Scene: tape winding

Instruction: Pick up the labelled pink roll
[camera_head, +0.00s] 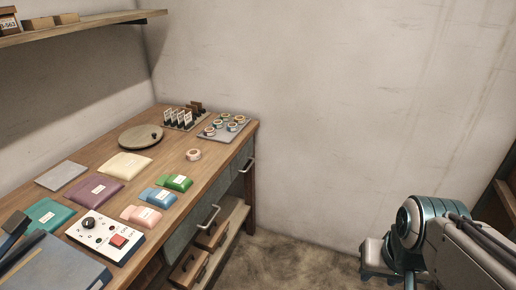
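A small pink roll-like bundle (141,215) with a white label lies near the front edge of the wooden workbench (173,207). A blue labelled bundle (158,197) and a green labelled bundle (174,182) lie in a line behind it. A small pale peach ring-shaped roll (193,155) sits alone farther back; I cannot make out a label on it. My arm shows at the lower right, well apart from the bench. My gripper's fingers do not show.
A control box (104,236) with a knob and red button stands beside the pink bundle. Purple (92,190), cream (124,165) and teal packets (48,215) lie to the left. A round disc (140,137), a card rack (184,117) and a tray of small rolls (236,134) stand behind. Drawers (199,229) are below.

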